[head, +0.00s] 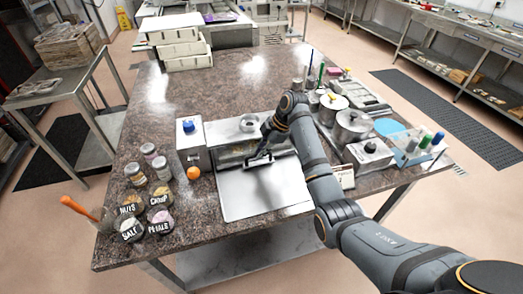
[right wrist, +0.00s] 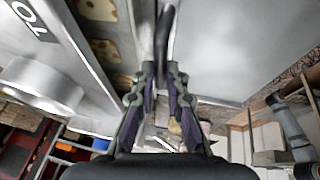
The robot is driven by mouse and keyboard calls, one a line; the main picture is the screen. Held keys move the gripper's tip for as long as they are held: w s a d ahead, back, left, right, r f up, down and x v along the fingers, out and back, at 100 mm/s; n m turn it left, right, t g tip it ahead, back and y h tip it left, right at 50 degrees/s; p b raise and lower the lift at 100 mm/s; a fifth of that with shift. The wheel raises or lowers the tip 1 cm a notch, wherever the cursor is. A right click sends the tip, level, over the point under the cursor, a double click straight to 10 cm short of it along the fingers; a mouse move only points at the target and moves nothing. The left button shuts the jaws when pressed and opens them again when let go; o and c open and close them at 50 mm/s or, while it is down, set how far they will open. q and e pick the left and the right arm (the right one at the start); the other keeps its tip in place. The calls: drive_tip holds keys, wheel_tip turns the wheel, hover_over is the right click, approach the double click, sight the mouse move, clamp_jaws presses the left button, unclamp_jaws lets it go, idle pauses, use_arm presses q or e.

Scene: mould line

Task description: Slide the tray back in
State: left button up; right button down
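The tray (head: 262,192) is a flat, pale metal sheet that sticks out from the front of a metal unit (head: 222,132) on the speckled counter. It also shows in the right wrist view as a broad grey surface (right wrist: 225,45). My right gripper (head: 260,159) is over the tray's inner end, close to the unit's front. In the right wrist view its fingers (right wrist: 160,75) close in on both sides of a dark bar-like handle (right wrist: 164,35) and appear to grip it. My left gripper is not in view.
A box with a blue knob (head: 192,150) and an orange ball (head: 193,173) stand left of the tray. Several labelled jars (head: 132,229) are at the front left. Pots (head: 351,125) and a second knobbed box (head: 370,155) stand right of my arm. White boxes (head: 175,40) are stacked behind.

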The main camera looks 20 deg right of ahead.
drive_tip(key=c, duration=1.6)
unclamp_jaws()
drive_tip(key=shift+w+r, duration=0.2)
drive_tip(key=shift+c, duration=0.2)
drive_tip(key=shift+o, duration=1.4)
drive_tip(key=shift+w+f, duration=0.1)
drive_tip(key=shift+f, duration=0.05)
drive_tip(key=v, duration=1.2)
